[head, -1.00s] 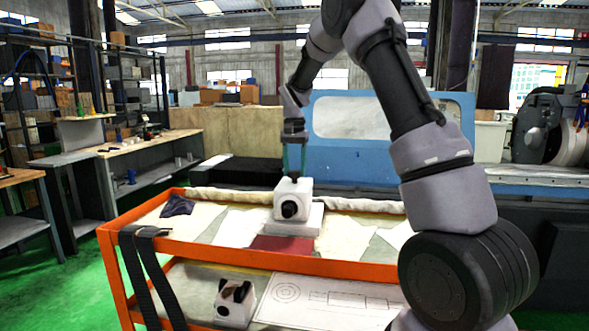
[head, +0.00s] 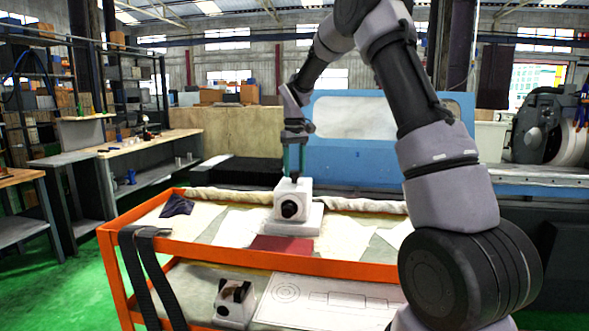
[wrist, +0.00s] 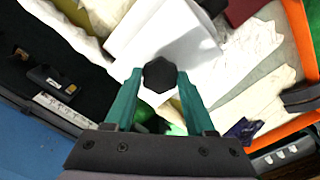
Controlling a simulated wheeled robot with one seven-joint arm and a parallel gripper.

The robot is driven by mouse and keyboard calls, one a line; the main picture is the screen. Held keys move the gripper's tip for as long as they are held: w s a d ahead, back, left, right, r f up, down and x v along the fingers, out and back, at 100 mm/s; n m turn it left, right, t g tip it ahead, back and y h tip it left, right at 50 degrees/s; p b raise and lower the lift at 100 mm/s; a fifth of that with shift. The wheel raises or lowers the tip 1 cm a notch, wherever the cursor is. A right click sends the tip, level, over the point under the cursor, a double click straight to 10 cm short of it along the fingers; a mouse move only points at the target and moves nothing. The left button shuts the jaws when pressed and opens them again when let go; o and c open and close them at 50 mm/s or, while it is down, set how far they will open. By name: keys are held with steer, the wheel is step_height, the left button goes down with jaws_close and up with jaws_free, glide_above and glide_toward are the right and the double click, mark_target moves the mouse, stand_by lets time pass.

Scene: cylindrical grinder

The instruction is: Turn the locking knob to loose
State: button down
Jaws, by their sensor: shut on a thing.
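A white block-shaped fixture (head: 304,196) stands on a pale slab on the orange cart. A round black knob (head: 289,209) is on its front face. A dark, six-sided knob (wrist: 160,74) shows in the wrist view, on the upper side of the white fixture (wrist: 195,50). My gripper (head: 294,176) points down onto the fixture's top. In the wrist view its teal fingers (wrist: 159,82) are on both sides of the six-sided knob and shut on it. The fingers hide part of that knob in the head view.
The orange cart (head: 330,267) carries cloths and a dark red pad (head: 283,244). The blue machine (head: 358,160) stands close behind the cart.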

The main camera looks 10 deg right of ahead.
mark_target(295, 171)
steer(key=shift+r+n, duration=0.1)
steer(key=shift+n, duration=0.4)
steer(key=shift+c, duration=1.2)
jaws_free()
step_height(295, 171, up, 11)
